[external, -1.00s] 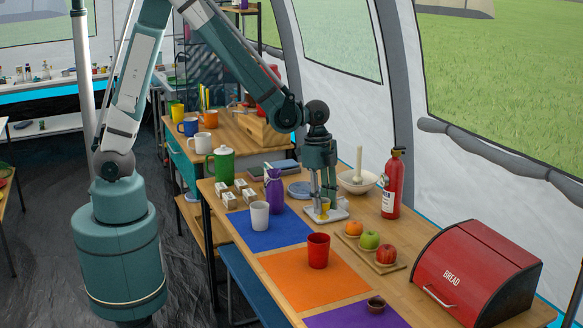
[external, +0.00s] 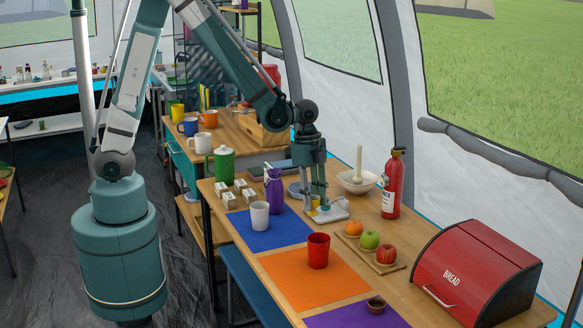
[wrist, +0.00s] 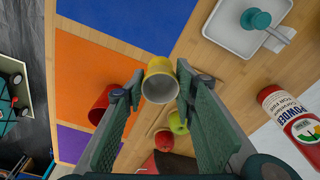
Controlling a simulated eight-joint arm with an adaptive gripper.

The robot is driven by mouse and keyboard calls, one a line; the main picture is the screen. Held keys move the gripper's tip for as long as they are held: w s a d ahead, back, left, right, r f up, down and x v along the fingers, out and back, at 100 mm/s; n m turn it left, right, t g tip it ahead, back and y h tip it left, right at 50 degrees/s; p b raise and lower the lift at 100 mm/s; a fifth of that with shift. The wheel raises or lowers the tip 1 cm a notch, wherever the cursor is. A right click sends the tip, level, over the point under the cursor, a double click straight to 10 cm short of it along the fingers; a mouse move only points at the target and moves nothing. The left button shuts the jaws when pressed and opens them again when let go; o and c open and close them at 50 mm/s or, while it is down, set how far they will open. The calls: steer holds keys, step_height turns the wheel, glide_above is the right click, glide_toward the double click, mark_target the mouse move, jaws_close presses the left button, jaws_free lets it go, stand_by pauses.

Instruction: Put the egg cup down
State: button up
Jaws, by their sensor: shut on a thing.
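My gripper (wrist: 158,82) is shut on a small yellow egg cup (wrist: 159,66), one fingertip on each side of it. In the wrist view the cup's open rim faces the camera. In the external view my gripper (external: 315,203) points down by the left part of a white tray (external: 335,214), and the fingers partly cover the yellow egg cup (external: 315,200). I cannot tell how high the cup is above the surface. The wrist view shows the white tray (wrist: 218,38) apart from the cup, with a teal-topped thing on it.
Near my gripper are a purple bottle (external: 274,192), a white bowl (external: 350,186), a fire extinguisher (external: 392,185) and a fruit board (external: 395,266). The blue mat (external: 290,235) holds a white cup (external: 260,215); the orange mat (external: 290,290) holds a red cup (external: 318,250). Both mats have bare room.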

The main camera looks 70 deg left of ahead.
mark_target(313, 213)
steer(key=shift+f+b, duration=0.55)
steer(key=shift+f, duration=2.1)
steer(key=shift+f+b, duration=0.45)
steer(key=shift+f, duration=1.4)
steer(key=shift+f, duration=0.25)
steer(key=o, duration=0.9)
steer(key=shift+r, duration=0.1)
steer(key=shift+r, duration=0.1)
steer(key=shift+s+a+r+p, duration=0.15)
steer(key=shift+r+p, duration=0.25)
steer(key=shift+r, duration=1.6)
steer(key=shift+s+a+r+p, duration=0.1)
steer(key=shift+a+r+p, duration=0.3)
steer(key=shift+r, duration=1.6)
steer(key=shift+s+a+r+p, duration=0.1)
steer(key=shift+r+p, duration=0.35)
steer(key=shift+r, duration=1.55)
